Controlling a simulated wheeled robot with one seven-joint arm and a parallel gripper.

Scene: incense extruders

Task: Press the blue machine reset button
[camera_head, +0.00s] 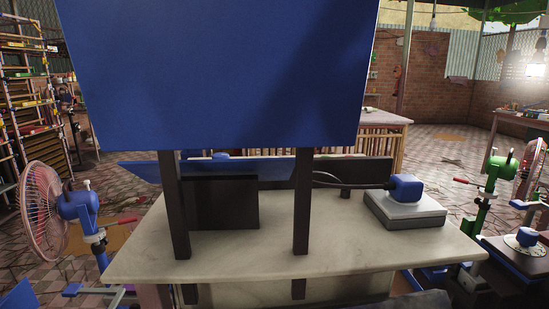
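A large blue panel (220,70) stands upright close in front of me and fills the upper middle of the view. Two dark posts (302,200) carry it above a pale tabletop (240,255). On the right of the tabletop, a rounded blue block (405,188) sits on a grey box (403,212), with a dark cable running to it from the left. I cannot tell whether this blue block is the reset button. No other clear button shows on the blue panel. My gripper is not in view.
A fan (42,212) with a blue clamp stand is left of the table. A green stand (493,180) and a small blue knob (527,237) on a dark bench are at the right. Shelves (30,110) stand back left. Tiled floor shows behind.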

